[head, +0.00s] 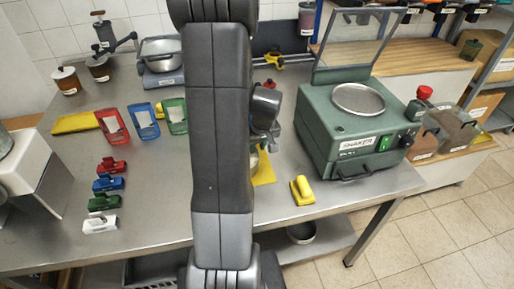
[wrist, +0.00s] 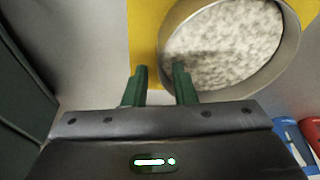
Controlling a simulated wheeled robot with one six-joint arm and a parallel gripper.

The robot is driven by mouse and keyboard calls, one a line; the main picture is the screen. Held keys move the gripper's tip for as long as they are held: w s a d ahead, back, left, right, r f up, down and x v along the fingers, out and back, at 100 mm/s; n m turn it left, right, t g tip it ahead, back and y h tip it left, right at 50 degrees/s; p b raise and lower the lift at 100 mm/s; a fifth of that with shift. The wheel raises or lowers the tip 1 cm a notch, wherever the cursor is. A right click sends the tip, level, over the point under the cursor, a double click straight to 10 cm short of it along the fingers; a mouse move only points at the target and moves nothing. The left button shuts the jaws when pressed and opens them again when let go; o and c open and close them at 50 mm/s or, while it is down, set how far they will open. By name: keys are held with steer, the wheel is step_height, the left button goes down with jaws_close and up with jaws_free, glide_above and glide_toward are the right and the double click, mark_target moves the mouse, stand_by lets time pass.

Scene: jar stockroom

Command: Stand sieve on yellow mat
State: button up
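The sieve (wrist: 289,50) is a round metal ring with a pale speckled surface inside, at the upper right of the wrist view. It appears to be over the yellow mat (wrist: 143,30), which shows to its left; I cannot tell whether they touch. My gripper (wrist: 160,72) has its two green fingers apart, the left over the mat and the right over the sieve's near-left edge. The rim passes between the fingertips with visible space. In the head view my arm hides most of the sieve, and only part of the yellow mat (head: 265,172) shows.
A green shaker (head: 350,135) with a raised clear lid stands right of the mat.

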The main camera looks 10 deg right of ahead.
steer(key=v, duration=1)
steer(key=shift+s+r, duration=0.15)
steer(key=shift+r, duration=0.1)
steer(key=x, duration=1.2)
steer(key=shift+f+b, duration=0.3)
steer(key=shift+f, duration=0.05)
steer(key=shift+r+p, duration=0.3)
